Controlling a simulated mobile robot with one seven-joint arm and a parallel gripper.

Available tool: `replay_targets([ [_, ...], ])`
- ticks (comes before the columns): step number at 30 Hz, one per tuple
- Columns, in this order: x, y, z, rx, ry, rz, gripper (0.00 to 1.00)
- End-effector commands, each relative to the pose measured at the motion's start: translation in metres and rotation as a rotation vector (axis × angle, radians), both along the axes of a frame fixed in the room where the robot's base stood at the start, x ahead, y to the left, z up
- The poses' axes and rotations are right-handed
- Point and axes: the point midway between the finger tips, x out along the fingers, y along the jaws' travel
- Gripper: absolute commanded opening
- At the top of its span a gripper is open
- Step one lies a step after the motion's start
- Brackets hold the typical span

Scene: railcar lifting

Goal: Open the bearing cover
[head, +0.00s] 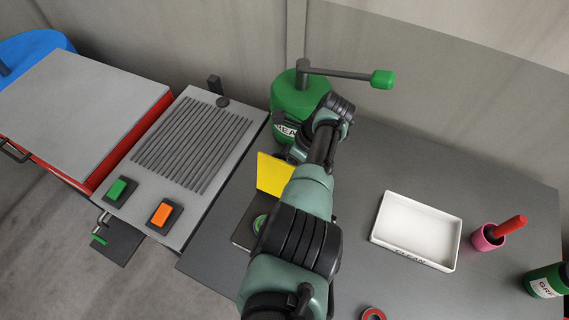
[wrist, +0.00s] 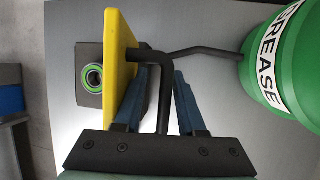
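The yellow bearing cover (head: 273,174) stands raised beside the dark bearing housing (head: 243,236), partly hidden by my arm in the head view. In the wrist view the cover (wrist: 119,65) is seen nearly edge-on, and the green-ringed bearing (wrist: 93,78) is exposed to its left. A bent black handle (wrist: 164,100) sticks out from the cover. My gripper (wrist: 162,72) has its blue fingers apart, one on each side of the handle, with gaps showing. The left finger is close to the cover; I cannot tell whether they touch. My arm hides the fingers in the head view.
A green grease container (head: 292,98) with a lever stands behind my arm; its spout reaches near the handle in the wrist view. A white tray (head: 383,238), a pink cup (head: 482,240) and a red ring (head: 373,314) are on the right. A grooved panel with buttons (head: 195,200) lies left.

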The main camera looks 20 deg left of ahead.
Motion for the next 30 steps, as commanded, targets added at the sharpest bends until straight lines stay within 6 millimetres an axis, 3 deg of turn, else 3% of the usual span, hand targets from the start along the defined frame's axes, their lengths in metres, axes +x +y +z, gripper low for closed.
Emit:
replay_targets([
  [13,0.003,-0.003,0.010,0.001,-0.005,-0.001,0.45],
  [30,0.018,-0.045,0.105,0.001,-0.005,-0.001,0.45],
])
